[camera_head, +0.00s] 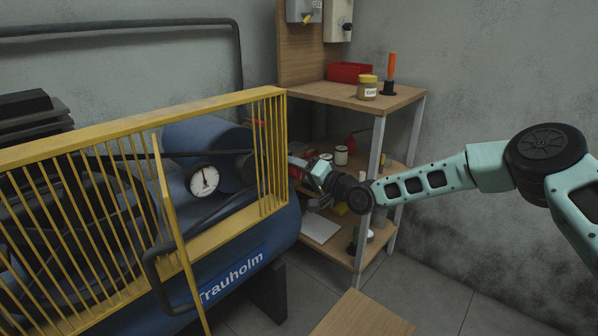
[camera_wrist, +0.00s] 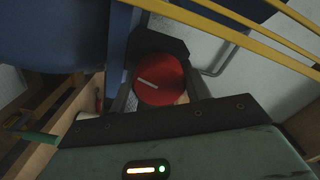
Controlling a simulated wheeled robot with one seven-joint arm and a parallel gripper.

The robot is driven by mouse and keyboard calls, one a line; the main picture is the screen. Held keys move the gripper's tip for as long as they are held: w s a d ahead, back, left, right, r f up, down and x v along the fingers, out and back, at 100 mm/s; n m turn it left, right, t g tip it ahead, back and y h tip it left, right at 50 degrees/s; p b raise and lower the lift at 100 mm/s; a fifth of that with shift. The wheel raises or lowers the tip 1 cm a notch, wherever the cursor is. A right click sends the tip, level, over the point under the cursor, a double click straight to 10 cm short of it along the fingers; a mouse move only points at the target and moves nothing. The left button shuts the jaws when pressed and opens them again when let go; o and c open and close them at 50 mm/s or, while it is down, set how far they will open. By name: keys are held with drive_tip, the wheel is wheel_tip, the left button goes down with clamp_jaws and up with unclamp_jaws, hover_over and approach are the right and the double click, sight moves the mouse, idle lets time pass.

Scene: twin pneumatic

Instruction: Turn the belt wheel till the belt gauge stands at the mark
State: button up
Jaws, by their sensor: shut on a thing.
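A round red wheel with a white bar on its face (camera_wrist: 160,80) sits between the fingers of my gripper (camera_wrist: 158,88) in the wrist view. The gripper is shut on this wheel; the white bar lies slanted. In the head view my gripper (camera_head: 312,173) reaches the right end of the blue compressor (camera_head: 225,262), and only a bit of red shows there. A white round gauge (camera_head: 204,180) sits behind the yellow guard, its dark needle pointing about straight up. Its scale and any mark are too small to read.
The yellow barred guard (camera_head: 130,118) stands in front of the compressor. A wooden shelf unit (camera_head: 340,95) stands behind my gripper, with a red bin (camera_head: 349,72), a jar (camera_head: 367,88) and an orange-handled tool (camera_head: 391,72) on top. Its metal post (camera_head: 376,150) is close to my arm.

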drive_tip(key=shift+m, duration=0.3)
drive_tip(key=o, duration=1)
drive_tip(key=shift+c, duration=0.2)
drive_tip(key=shift+d, duration=0.1)
drive_tip(key=p+v, duration=0.2)
drive_tip(key=v, duration=1.5)
drive_tip(key=shift+p, duration=0.3)
drive_tip(key=shift+s+d+f, duration=0.1)
drive_tip(key=shift+s+d, duration=0.05)
